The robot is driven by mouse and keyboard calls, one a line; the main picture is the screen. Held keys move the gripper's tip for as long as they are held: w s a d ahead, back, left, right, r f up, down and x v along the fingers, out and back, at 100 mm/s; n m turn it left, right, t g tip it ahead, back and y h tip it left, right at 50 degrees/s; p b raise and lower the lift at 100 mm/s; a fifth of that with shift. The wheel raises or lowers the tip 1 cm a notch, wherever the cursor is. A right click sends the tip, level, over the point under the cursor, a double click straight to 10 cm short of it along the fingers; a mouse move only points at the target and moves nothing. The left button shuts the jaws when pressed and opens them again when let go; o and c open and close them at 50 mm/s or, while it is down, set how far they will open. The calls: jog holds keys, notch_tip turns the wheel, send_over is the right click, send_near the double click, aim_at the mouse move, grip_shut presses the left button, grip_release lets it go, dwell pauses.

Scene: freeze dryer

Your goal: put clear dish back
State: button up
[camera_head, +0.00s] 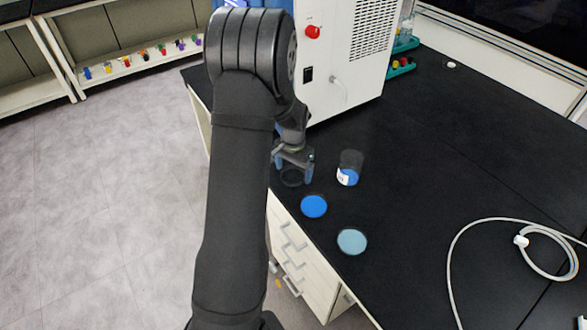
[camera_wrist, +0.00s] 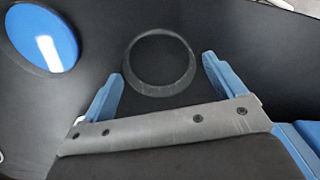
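The clear dish (camera_head: 291,180) looks like a thin transparent round dish lying on the black bench near its left edge, partly behind my gripper. In the wrist view the dish (camera_wrist: 160,92) shows as a round rim just ahead of and between the two blue fingertips, with a gap on each side. My gripper (camera_head: 293,169) is open and empty; its spread fingers also show in the wrist view (camera_wrist: 163,68). I cannot tell how far the fingertips are above the bench.
A blue disc (camera_head: 314,206) and a pale blue disc (camera_head: 352,241) lie nearer on the bench (camera_head: 430,150). A jar with a blue-and-white label (camera_head: 349,168) stands right of my gripper. A white machine (camera_head: 345,60) stands behind. A white cable (camera_head: 455,260) lies at right.

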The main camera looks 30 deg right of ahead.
aim_at(293, 176)
notch_tip(293, 176, up, 12)
jog(key=shift+r, duration=0.2)
dwell(0.5)
notch_tip(293, 176, down, 12)
jog(key=shift+r, duration=1.9)
